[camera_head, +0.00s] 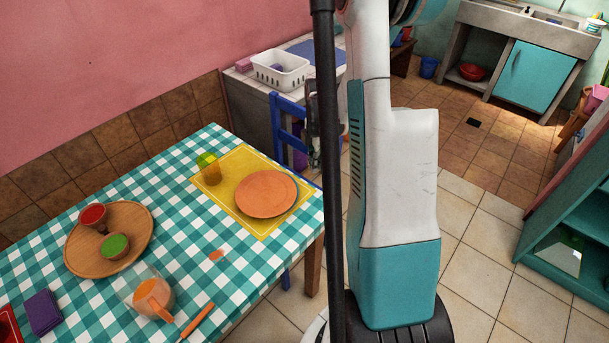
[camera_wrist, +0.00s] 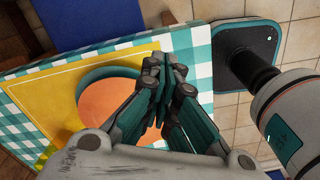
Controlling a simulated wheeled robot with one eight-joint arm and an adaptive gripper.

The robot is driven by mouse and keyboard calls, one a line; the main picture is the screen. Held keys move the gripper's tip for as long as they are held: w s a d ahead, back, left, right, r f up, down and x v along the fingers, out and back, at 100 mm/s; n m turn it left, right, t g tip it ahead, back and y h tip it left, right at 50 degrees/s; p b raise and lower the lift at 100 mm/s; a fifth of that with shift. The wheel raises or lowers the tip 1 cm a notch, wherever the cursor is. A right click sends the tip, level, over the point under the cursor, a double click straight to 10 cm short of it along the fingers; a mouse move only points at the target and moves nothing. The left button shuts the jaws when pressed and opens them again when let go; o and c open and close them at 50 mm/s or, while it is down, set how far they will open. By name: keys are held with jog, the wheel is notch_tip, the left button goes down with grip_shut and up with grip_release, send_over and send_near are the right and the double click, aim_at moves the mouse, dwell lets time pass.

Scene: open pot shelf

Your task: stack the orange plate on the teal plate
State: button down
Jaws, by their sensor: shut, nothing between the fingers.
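The orange plate (camera_head: 266,194) lies on the yellow placemat (camera_head: 232,214) at the right end of the table. The wrist view shows the orange plate (camera_wrist: 104,103) with a curved teal rim (camera_wrist: 97,74) along its upper and left edge. This rim looks like the teal plate beneath it; the rest is hidden. My gripper (camera_wrist: 163,66) is shut and empty, in front of the plate's right side in the wrist view. I cannot tell its height above the plate. In the head view my arm and a dark pole largely hide the gripper.
A wooden tray (camera_head: 137,255) with red and green bowls, an orange-filled pitcher (camera_head: 153,296) and a purple block (camera_head: 43,312) are further left. A blue chair (camera_head: 284,135) stands behind the table.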

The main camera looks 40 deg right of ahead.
aim_at(316, 192)
notch_tip(316, 192, down, 10)
jog(key=b, duration=0.3)
jog(key=shift+b, duration=0.35)
jog(key=a, duration=0.1)
jog(key=w+a, duration=0.1)
jog(key=shift+a+r+b, duration=0.3)
jog(key=shift+r, duration=0.05)
jog(key=shift+w+a+r, duration=0.1)
jog(key=shift+w+a, duration=0.15)
jog(key=shift+a, duration=0.35)
jog(key=shift+w+a+b, duration=0.2)
jog(key=shift+a, duration=0.3)
jog(key=shift+w+a+b, duration=0.15)
jog(key=shift+a, duration=0.3)
jog(key=shift+d, duration=0.1)
